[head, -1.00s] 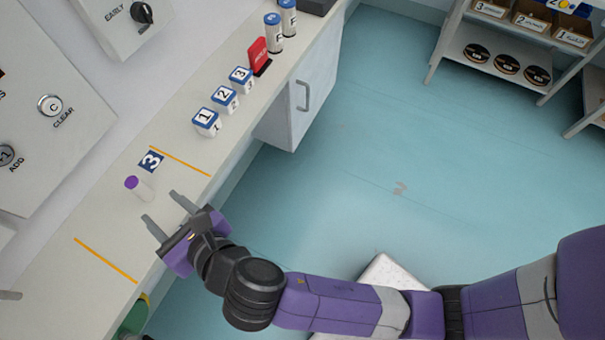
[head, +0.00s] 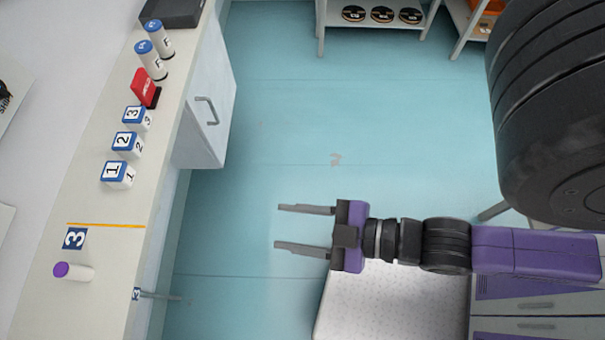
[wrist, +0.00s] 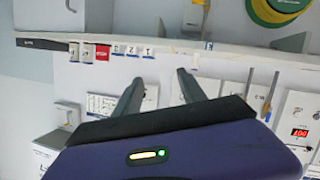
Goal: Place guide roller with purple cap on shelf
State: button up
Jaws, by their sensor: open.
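The white guide roller with the purple cap (head: 75,271) stands on the counter (head: 112,258) at the lower left of the head view, just below the number 3 label. My gripper (head: 279,226) is open and empty, over the floor well to the right of the counter, with its fingers pointing left toward it. The open fingers also show in the wrist view (wrist: 160,78), where I cannot make out the roller clearly. A grey shelf (head: 373,32) with several black discs is at the top of the head view, partly cut off.
Numbered white-and-blue blocks (head: 126,144), a red block (head: 145,88), two blue-capped rollers (head: 151,60) and a dark tray (head: 172,12) line the counter's far part. A cabinet (head: 209,110) stands below it. The blue floor (head: 290,130) is largely clear.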

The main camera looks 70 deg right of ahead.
jog(key=s+r+m, duration=0.1)
jog(key=s+d+r+m, duration=0.1)
jog(key=m, duration=0.1)
jog(key=s+d+r+m+h, duration=0.1)
jog(key=shift+m, duration=0.4)
dwell(1.0)
